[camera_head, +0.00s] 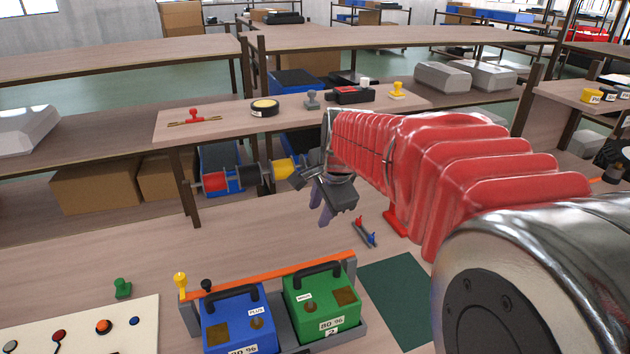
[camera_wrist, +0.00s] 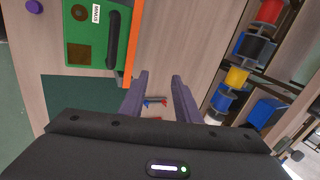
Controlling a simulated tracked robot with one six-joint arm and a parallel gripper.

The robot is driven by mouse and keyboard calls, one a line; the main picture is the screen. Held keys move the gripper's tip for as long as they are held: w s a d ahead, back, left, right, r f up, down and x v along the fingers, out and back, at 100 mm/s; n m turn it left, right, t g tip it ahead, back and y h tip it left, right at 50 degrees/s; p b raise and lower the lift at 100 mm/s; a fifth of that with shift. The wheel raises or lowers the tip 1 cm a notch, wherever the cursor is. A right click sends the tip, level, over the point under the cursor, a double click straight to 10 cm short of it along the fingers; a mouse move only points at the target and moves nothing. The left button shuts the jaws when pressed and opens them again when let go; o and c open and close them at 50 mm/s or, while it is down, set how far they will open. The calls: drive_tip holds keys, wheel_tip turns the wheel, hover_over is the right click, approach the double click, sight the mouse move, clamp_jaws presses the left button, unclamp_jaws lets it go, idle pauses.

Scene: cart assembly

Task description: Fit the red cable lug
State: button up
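A small grey holder (camera_head: 363,236) on the table carries a red lug (camera_head: 360,221) and a blue lug (camera_head: 373,238), right of my gripper. In the wrist view the red lug (camera_wrist: 162,101) and the blue lug (camera_wrist: 149,102) show between my fingers, beyond them. My gripper (camera_head: 323,218) hangs above the table, fingers down; in the wrist view its fingers (camera_wrist: 158,80) are apart with nothing held. A blue battery (camera_head: 225,312) and a green battery (camera_head: 325,290) stand in a grey tray (camera_head: 360,326). The green battery (camera_wrist: 88,35) also shows in the wrist view.
An orange bar (camera_head: 270,273) runs along the tray's back edge. A red stand (camera_head: 396,221) is right of the lug holder, partly behind my arm. A dark green mat (camera_head: 395,285) lies right of the tray. Spools (camera_head: 215,181) hang under the back shelf.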

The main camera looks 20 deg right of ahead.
drive_tip(key=w+d+f+m, duration=0.7)
drive_tip(key=w+d+m, duration=0.3)
drive_tip(key=d, duration=0.1)
drive_tip(key=m, duration=0.9)
approach(360, 220)
drive_tip(key=shift+w+a+f, duration=0.1)
drive_tip(key=shift+w+f, duration=0.1)
drive_tip(key=shift+f, duration=0.1)
drive_tip(key=shift+x, duration=3.85)
drive_tip(key=shift+c, duration=0.2)
drive_tip(key=shift+s, duration=0.1)
clamp_jaws()
drive_tip(key=shift+r, duration=1.85)
